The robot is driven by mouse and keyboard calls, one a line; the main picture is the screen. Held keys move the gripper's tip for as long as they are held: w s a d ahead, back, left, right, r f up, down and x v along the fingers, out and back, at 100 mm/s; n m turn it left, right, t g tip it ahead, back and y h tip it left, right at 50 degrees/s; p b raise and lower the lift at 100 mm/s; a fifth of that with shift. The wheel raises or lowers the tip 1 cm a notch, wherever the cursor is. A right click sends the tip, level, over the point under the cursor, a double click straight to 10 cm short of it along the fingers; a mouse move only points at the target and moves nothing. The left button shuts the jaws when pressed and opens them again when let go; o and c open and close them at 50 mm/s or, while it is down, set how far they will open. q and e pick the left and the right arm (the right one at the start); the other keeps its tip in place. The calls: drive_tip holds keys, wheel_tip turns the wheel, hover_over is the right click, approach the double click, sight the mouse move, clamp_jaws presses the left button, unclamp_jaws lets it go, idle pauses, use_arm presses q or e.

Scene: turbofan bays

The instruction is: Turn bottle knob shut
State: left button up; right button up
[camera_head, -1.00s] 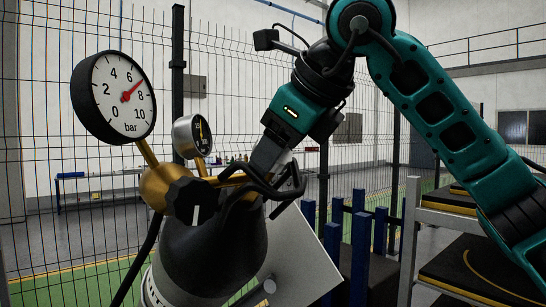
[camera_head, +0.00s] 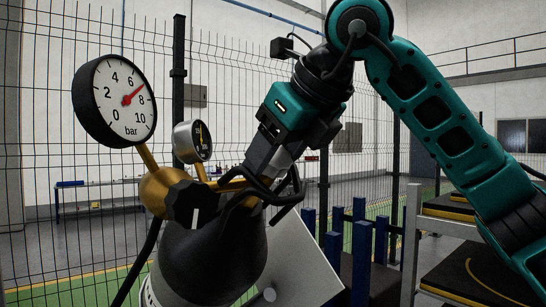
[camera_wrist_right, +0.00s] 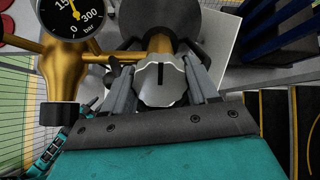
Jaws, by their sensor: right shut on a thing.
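The bottle (camera_head: 212,262) stands upright, with a dark shoulder and a brass valve with gauges on top. In the right wrist view the grey fluted bottle knob (camera_wrist_right: 160,82) has a dark slot and sits between the two fingers of my right gripper (camera_wrist_right: 163,75). The fingers are closed on its sides. My left gripper is not in view.
A large gauge (camera_head: 115,100) reads about 7 bar, beside a smaller gauge (camera_head: 193,141). A black regulator knob (camera_head: 190,204) faces the head camera. A wire fence (camera_head: 70,150) stands behind.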

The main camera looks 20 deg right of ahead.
drive_tip(key=shift+f, duration=0.1)
drive_tip(key=o, duration=1.1)
drive_tip(key=shift+c, duration=0.2)
use_arm(q)
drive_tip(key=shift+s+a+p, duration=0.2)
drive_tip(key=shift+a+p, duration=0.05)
drive_tip(key=shift+p, duration=0.3)
use_arm(e)
drive_tip(key=v, duration=1.3)
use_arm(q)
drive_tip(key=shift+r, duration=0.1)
